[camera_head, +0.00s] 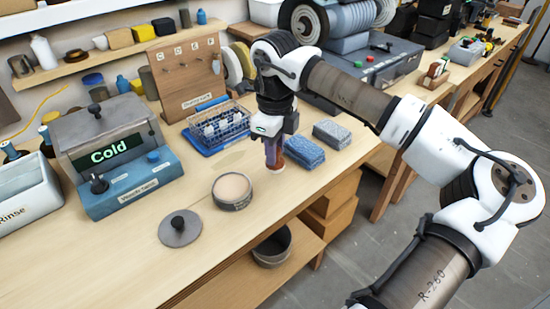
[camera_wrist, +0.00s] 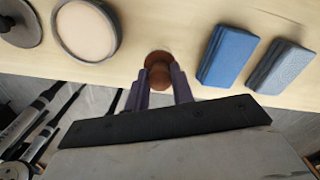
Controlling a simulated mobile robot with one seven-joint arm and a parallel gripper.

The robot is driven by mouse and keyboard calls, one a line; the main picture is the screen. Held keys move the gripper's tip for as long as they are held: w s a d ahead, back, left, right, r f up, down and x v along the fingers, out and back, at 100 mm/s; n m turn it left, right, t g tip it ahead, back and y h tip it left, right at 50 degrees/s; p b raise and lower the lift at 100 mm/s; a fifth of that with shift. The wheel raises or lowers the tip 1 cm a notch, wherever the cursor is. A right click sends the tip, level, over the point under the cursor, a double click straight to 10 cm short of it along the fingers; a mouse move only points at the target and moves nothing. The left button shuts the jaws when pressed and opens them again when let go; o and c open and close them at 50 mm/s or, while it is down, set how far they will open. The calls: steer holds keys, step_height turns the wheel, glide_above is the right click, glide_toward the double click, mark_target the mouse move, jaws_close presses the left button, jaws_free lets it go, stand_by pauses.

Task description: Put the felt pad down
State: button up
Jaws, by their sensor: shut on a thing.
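My gripper (camera_head: 273,150) points down over the front part of the bench. In the wrist view my gripper (camera_wrist: 160,88) is shut on a brown knob with a round base, which I take to be the felt pad (camera_wrist: 158,58).
A round tin with pale contents (camera_head: 234,206) and a grey lid (camera_head: 180,229) are to the left. Two blocks, one blue (camera_head: 303,152) and one grey-blue (camera_head: 332,135), lie close on the right. A wire rack (camera_head: 220,127) stands behind. The bench's front edge is near.

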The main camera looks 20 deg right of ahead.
steer(key=shift+f, duration=1.75)
steer(key=shift+f, duration=0.2)
steer(key=o, duration=0.8)
steer(key=shift+o, duration=0.2)
steer(key=shift+r, duration=0.1)
step_height(320, 180, up, 12)
steer(key=shift+r+b, duration=0.15)
steer(key=shift+b, duration=0.4)
